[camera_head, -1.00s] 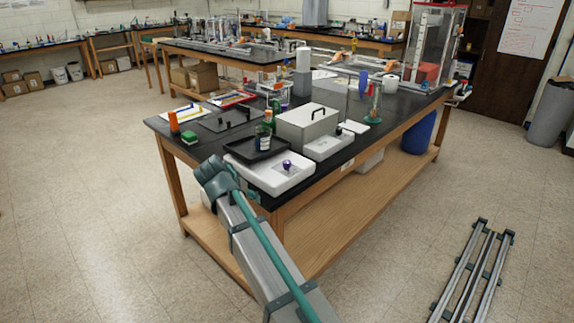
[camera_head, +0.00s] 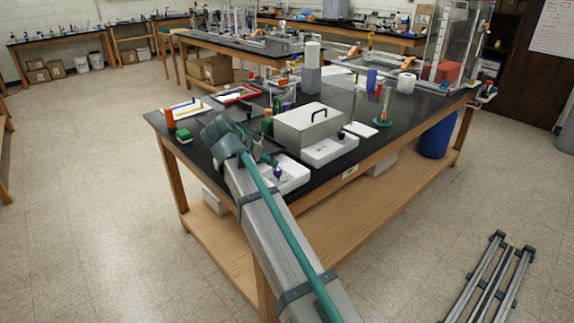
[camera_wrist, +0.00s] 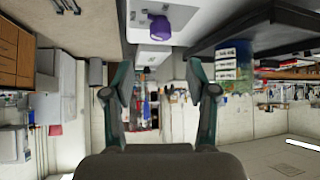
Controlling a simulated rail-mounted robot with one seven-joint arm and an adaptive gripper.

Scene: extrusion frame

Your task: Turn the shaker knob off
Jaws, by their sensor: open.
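The white shaker (camera_head: 294,181) sits at the near edge of the black bench, partly hidden by my arm. Its purple knob (camera_head: 277,173) shows just right of my arm. In the wrist view, which looks upside down, the purple knob (camera_wrist: 160,26) stands out from the white shaker body at the top centre. My gripper (camera_wrist: 160,88) is open and empty, its two fingers spread to either side of the view's middle. The knob lies above the fingertips in that picture, apart from them. In the head view my gripper (camera_head: 262,150) is over the shaker's left part, hiding most of the dark tray.
A grey lidded box (camera_head: 308,127) stands behind the shaker. A white device (camera_head: 330,152) with a black knob stands to the right. An orange-capped object (camera_head: 170,120) stands at the left corner.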

